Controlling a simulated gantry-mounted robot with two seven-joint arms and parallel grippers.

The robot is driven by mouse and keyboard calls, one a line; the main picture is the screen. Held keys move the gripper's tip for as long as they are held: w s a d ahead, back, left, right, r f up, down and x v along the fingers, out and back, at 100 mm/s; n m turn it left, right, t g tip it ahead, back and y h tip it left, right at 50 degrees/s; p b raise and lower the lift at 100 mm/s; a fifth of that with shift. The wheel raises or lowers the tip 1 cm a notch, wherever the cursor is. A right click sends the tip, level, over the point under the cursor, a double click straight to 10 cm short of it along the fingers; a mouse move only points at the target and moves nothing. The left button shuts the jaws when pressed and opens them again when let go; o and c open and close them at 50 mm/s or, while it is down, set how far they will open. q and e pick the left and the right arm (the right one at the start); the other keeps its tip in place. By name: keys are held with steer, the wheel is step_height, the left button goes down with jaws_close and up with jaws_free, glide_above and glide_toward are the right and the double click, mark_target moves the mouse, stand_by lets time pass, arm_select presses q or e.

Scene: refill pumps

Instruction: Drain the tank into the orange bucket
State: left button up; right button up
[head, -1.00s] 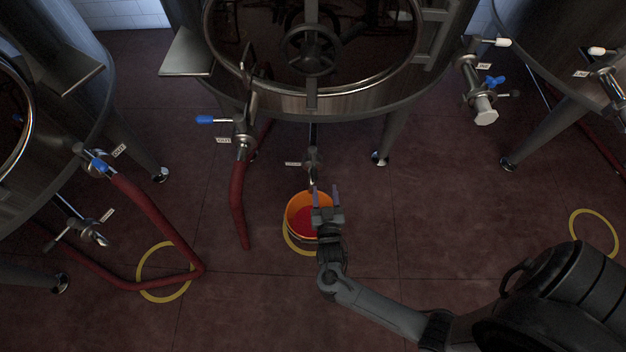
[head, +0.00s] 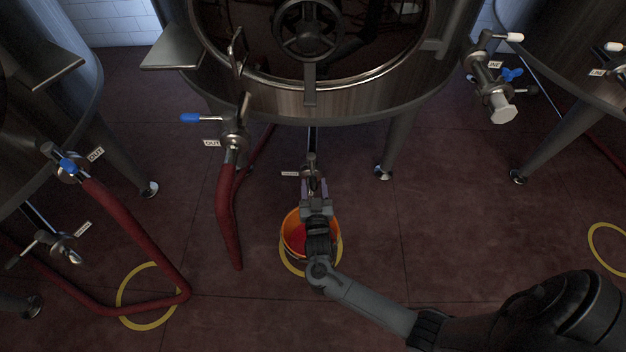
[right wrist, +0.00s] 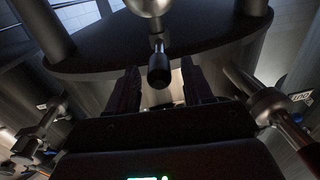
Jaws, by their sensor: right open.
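The orange bucket (head: 289,232) stands on the floor inside a yellow ring, below the middle tank (head: 385,98); its inside shows red. The tank's drain valve (head: 311,168) hangs under its middle, above the bucket's far side. My right gripper (head: 314,186) is open just in front of the valve and hides part of the bucket. In the right wrist view, the dark-tipped valve handle (right wrist: 159,68) shows between the spread fingers of the gripper (right wrist: 160,88); I cannot tell whether they touch it. My left gripper is not in view.
A blue-handled outlet valve (head: 232,133) with a red hose (head: 227,215) hangs left of the bucket. Another red hose (head: 140,225) runs from the left tank to the floor. A tank leg (head: 395,140) stands to the right. The floor (head: 450,220) right of the bucket is clear.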

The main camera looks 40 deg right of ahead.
mark_target(313, 176)
steer(key=shift+b+x, duration=0.65)
steer(key=shift+x, duration=1.35)
jaws_close()
